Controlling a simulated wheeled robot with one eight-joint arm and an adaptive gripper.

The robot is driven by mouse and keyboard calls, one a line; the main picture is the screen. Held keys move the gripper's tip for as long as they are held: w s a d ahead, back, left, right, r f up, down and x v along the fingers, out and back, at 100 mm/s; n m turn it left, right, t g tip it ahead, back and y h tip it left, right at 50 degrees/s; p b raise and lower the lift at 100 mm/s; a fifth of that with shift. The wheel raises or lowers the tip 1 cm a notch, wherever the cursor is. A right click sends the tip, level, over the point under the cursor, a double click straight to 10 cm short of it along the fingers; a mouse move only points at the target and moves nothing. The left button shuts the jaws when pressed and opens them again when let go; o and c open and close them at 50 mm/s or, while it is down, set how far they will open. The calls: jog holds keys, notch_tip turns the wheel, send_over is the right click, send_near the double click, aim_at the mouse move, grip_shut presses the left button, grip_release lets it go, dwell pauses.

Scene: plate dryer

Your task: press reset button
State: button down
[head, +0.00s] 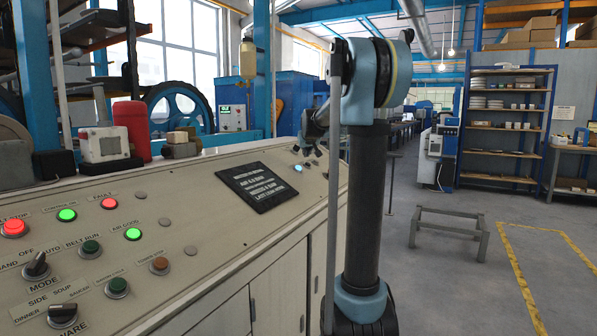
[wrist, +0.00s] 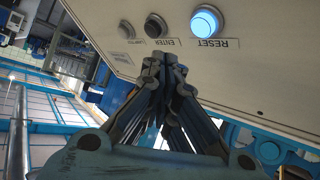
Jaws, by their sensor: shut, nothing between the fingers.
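The reset button (wrist: 206,22) is a round button with a pale ring, glowing light blue, on the cream console. Its label RESET appears upside down in the wrist view. In the head view a small blue-lit spot (head: 298,168) at the console's far end seems to be it. My gripper (wrist: 163,62) is shut and empty. Its fingertips are by the ENTER label, to the left of and below the reset button in the wrist view, apart from that button. The gap to the panel is hard to judge.
A dark ENTER button (wrist: 155,25) and a grey button (wrist: 126,28) sit beside the reset button. The console (head: 215,235) also carries a black display (head: 258,186), lit buttons and knobs. A low metal stand (head: 447,225) is on the otherwise open floor at right.

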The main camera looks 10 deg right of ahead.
aim_at(300, 168)
jog(key=shift+w+a+f, duration=0.2)
jog(key=shift+a+f, duration=0.1)
jog(key=shift+f, duration=0.3)
jog(key=shift+w+a+f, duration=0.25)
jog(key=shift+a+f, duration=0.05)
jog(key=shift+f, duration=0.35)
jog(key=shift+w+a+f, duration=0.2)
jog(key=shift+a+f, duration=0.1)
jog(key=shift+f, duration=0.3)
jog(key=shift+w+a+f, duration=0.15)
jog(key=shift+a+f, duration=0.15)
jog(key=shift+f, duration=0.35)
dwell(1.1)
jog(key=shift+r, duration=0.1)
jog(key=shift+s+d+r, duration=0.25)
jog(key=shift+d+r, duration=0.1)
jog(key=shift+r, duration=0.3)
dwell(0.3)
jog(key=r, duration=0.1)
jog(key=s+d+r, duration=0.1)
jog(key=r, duration=0.1)
jog(key=d+r, duration=0.1)
jog(key=shift+s+r, duration=0.2)
jog(key=shift+s, duration=0.05)
dwell(0.8)
